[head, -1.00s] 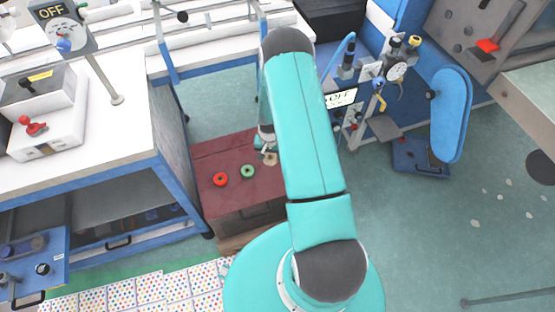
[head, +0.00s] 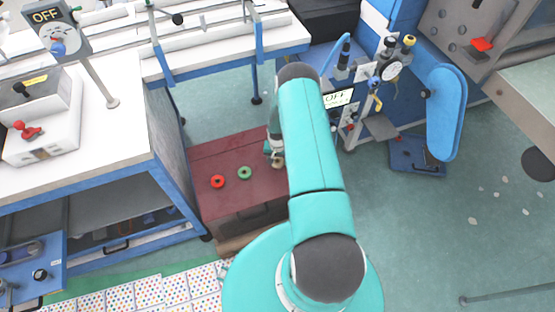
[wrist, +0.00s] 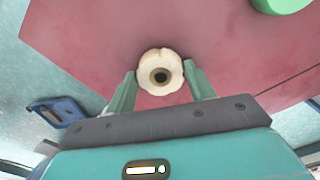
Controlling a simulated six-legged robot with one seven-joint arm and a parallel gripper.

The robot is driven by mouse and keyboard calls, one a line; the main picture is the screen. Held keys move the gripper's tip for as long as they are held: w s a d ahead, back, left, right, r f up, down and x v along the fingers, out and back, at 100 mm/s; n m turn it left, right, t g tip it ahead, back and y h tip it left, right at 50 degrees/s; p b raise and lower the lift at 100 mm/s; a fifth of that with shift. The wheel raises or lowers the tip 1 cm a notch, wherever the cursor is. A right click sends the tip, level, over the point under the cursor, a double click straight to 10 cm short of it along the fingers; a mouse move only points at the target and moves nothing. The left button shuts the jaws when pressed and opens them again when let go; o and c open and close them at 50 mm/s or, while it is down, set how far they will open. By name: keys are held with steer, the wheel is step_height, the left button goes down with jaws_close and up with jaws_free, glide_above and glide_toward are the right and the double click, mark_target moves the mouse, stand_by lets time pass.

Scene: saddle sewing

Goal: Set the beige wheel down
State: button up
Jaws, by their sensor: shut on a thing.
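The beige wheel (wrist: 161,72) is a pale, scalloped ring with a dark hole, held between the two fingers of my gripper (wrist: 161,84). In the wrist view it is over the dark red top of a low cabinet. In the head view the beige wheel (head: 278,162) shows in part beside my arm, near the right side of the red cabinet top (head: 215,156). My gripper (head: 275,157) is largely hidden by my arm there. I cannot tell whether the wheel touches the top.
A red wheel (head: 217,181) and a green wheel (head: 245,172) lie on the cabinet top to the left. The green one shows at the wrist view's upper edge (wrist: 282,3). A white workbench (head: 110,140) stands left, and a blue machine (head: 375,100) right.

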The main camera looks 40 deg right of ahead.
steer(key=shift+f, duration=0.15)
steer(key=o, duration=1.1)
steer(key=shift+c, duration=0.2)
